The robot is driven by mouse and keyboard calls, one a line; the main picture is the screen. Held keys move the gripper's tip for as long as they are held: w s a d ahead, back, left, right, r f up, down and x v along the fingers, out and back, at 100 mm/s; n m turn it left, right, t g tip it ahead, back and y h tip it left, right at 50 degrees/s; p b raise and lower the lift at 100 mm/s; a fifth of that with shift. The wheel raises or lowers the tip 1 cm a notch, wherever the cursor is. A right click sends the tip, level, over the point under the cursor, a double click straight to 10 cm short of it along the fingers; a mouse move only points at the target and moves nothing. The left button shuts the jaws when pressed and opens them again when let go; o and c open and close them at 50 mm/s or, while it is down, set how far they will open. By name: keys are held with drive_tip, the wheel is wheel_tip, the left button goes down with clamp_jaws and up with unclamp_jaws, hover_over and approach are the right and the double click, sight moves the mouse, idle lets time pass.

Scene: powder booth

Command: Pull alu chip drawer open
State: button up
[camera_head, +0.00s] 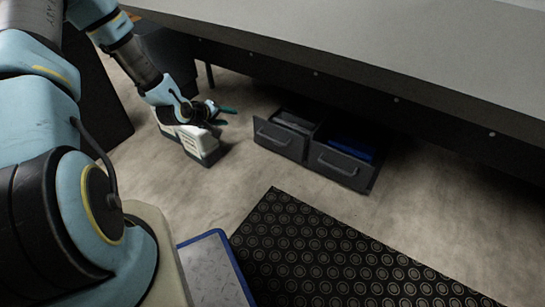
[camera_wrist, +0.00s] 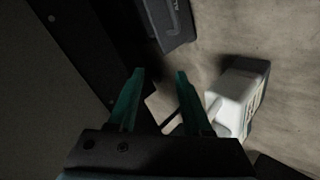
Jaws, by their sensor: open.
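Two dark grey drawers with bar handles sit low under the bench in the head view. The left drawer (camera_head: 281,138) has grey contents, and the right drawer (camera_head: 340,165) shows blue contents. I cannot tell from labels which one is the alu chip drawer. One dark drawer front (camera_wrist: 172,22) with a handle and partly cut-off lettering shows at the top of the wrist view. My gripper (camera_head: 229,116) is open, its teal fingers apart and empty, to the left of the left drawer and not touching it. The fingers also show in the wrist view (camera_wrist: 160,73).
A white and grey container (camera_head: 197,144) stands on the floor beside my gripper; it also shows in the wrist view (camera_wrist: 239,92). The bench (camera_head: 400,50) overhangs the drawers. A black studded mat (camera_head: 330,255) lies in front, with bare floor between.

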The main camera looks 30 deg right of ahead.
sight(273, 140)
drive_tip(key=s+d+f+n+t+h+b, duration=0.1)
drive_tip(key=d+f+n+h+b, duration=0.1)
drive_tip(key=d+f+b, duration=0.3)
drive_tip(key=s+d+f+n+h+b, duration=0.1)
drive_tip(key=f+b, duration=0.2)
drive_tip(key=f, duration=0.4)
drive_tip(key=s+d+f+n+t+h+b, duration=0.1)
drive_tip(key=d+f+n+h+b, duration=0.1)
drive_tip(key=d+f+b, duration=0.3)
drive_tip(key=shift+w+a+f+b+x, duration=0.1)
drive_tip(key=shift+f+b+x, duration=0.35)
drive_tip(key=shift+x, duration=1.05)
drive_tip(key=shift+w+a+b+x, duration=0.15)
drive_tip(key=shift+b+x, duration=0.55)
drive_tip(key=shift+x, duration=0.85)
drive_tip(key=shift+w+a+f+b+x, duration=0.1)
drive_tip(key=shift+f+b+x, duration=0.35)
drive_tip(key=shift+x, duration=1.05)
drive_tip(key=shift+r, duration=0.2)
clamp_jaws()
